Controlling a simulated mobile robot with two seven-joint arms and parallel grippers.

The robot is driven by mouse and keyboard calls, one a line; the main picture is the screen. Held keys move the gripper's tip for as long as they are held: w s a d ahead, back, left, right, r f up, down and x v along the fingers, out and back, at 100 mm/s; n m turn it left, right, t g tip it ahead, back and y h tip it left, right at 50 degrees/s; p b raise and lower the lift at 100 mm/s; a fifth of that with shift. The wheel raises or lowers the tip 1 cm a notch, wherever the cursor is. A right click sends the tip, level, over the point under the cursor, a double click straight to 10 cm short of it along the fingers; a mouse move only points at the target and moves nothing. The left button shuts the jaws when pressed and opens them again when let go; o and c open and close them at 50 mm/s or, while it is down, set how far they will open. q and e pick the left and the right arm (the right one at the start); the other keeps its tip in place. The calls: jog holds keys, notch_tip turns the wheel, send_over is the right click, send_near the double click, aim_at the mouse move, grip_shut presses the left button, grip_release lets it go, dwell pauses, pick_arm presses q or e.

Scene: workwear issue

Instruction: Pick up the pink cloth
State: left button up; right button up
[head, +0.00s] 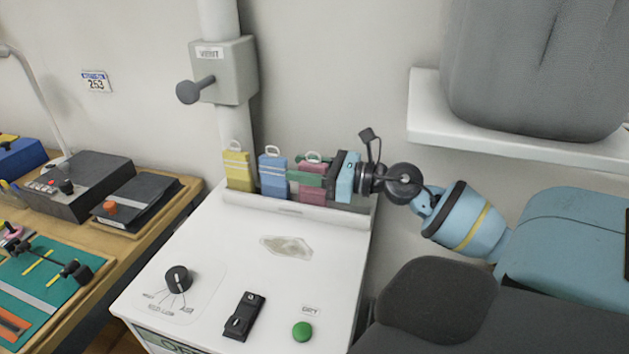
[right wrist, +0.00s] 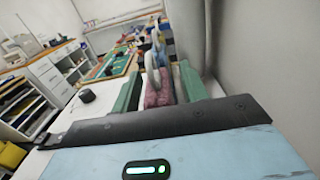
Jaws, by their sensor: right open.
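The pink cloth (head: 312,196) stands upright in the white rack at the back of the white cabinet, to the right of the blue cloth (head: 273,176). A pale loop shows at its top. My right gripper (head: 309,167) reaches in from the right, with its green fingers at the pink cloth, one in front and one behind. In the right wrist view the pink cloth (right wrist: 158,93) stands between the open fingers (right wrist: 159,88), with a gap visible on its sides. The near finger hides part of the cloth in the head view. My left gripper is not in view.
A yellow cloth (head: 238,171) stands at the rack's left end. The rack (head: 290,209) has a low front lip. A grey box on a pipe (head: 228,72) with a knob rises behind. A shelf (head: 520,140) with a grey bin is at right.

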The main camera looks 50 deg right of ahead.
jog(key=shift+c, duration=0.2)
grip_shut()
jog(key=shift+r, duration=0.15)
